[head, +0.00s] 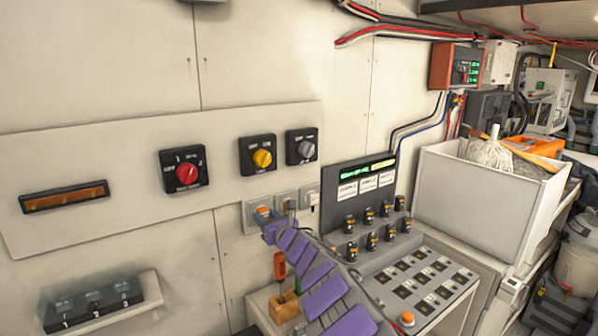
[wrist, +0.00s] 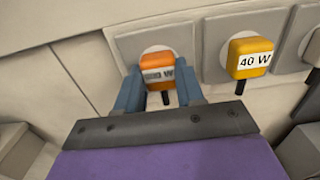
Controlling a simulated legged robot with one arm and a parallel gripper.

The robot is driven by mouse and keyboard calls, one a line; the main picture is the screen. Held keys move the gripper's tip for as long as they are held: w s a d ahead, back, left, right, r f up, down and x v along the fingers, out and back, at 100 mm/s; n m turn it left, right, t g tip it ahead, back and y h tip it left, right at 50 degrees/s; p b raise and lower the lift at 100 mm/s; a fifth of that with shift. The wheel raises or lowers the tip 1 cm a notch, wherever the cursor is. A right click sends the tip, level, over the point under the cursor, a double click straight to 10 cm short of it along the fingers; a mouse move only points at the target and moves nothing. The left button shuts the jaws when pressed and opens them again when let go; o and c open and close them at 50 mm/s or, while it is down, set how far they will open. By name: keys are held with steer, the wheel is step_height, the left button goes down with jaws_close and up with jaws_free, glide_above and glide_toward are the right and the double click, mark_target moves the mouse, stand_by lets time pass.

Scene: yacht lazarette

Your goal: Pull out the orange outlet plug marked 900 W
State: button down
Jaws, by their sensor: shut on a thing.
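The orange plug (wrist: 157,66) is at the leftmost wall socket (wrist: 152,38) in the wrist view. Its white label is partly covered; only the end, "0 W", reads clearly. My gripper (wrist: 159,88) is shut on this plug, one blue finger on each side. I cannot tell whether its pins are fully seated. In the head view, the orange plug (head: 263,211) shows just beyond my gripper (head: 274,227). A yellow plug marked 40 W (wrist: 250,57) is at the socket to its right.
A third socket with a white plug (head: 313,198) is farther right. A control console (head: 420,283) with knobs and buttons stands right of my arm. Three rotary switches, red (head: 186,172), yellow (head: 261,157) and grey (head: 304,149), are above. An orange-handled tool (head: 280,266) stands below.

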steer(key=shift+s, duration=0.15)
steer(key=shift+s+d, duration=0.2)
steer(key=shift+s, duration=0.1)
steer(key=shift+s+d, duration=0.4)
steer(key=shift+s, duration=0.1)
steer(key=shift+v, duration=1.95)
